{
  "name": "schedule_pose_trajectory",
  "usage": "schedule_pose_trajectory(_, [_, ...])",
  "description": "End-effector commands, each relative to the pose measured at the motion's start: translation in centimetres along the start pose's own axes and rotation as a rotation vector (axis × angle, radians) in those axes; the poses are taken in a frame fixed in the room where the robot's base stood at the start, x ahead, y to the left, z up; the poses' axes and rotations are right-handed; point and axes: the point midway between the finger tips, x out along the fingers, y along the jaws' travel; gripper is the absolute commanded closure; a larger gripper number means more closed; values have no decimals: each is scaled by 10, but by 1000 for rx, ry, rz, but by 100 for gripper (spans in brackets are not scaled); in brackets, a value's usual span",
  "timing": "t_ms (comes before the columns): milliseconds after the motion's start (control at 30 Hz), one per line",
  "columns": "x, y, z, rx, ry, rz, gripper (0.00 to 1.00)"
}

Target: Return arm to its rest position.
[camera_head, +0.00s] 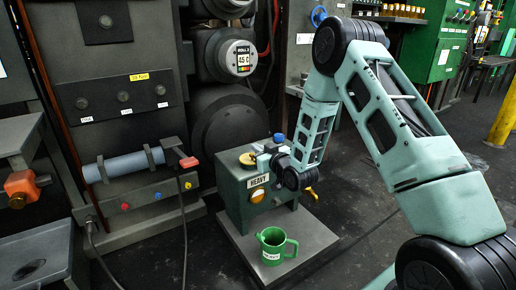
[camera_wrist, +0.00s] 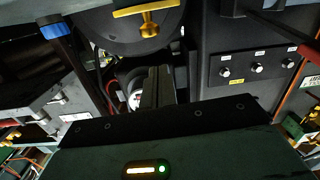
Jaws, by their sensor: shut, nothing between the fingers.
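My arm reaches in from the right in the head view and bends down over the green box labelled HEAVY (camera_head: 240,195). My gripper (camera_head: 264,160) is at the top of that box, close to its yellow cap (camera_head: 248,158); I cannot tell whether it touches. In the wrist view my gripper (camera_wrist: 158,82) shows its grey fingers together, with nothing seen between them. A green mug (camera_head: 271,246) with a white label stands upright on the grey plate in front of the box, below and apart from my gripper.
The grey plate (camera_head: 315,235) lies on the dark floor. A machine with a grey-blue roller (camera_head: 125,165) and a control panel (camera_head: 118,98) stands at the left. A round gauge (camera_head: 240,58) is behind the box. Open floor lies to the right, near a yellow post (camera_head: 503,115).

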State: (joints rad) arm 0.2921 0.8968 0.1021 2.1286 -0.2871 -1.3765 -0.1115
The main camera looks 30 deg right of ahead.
Motion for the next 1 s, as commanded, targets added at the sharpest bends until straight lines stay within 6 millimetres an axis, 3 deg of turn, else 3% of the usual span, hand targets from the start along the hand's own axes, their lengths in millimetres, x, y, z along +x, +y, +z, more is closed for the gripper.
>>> schedule_pose_trajectory(333, [-60,-2,23,1,0,0,100])
schedule_pose_trajectory(533, [-72,-2,29,0,5,-1,100])
schedule_pose_trajectory(767, [-72,-6,26,-1,-1,-7,100])
schedule_pose_trajectory(867, [-66,-22,14,-3,-48,-37,100])
schedule_pose_trajectory(1000, [-59,-71,-14,-8,-200,-122,100])
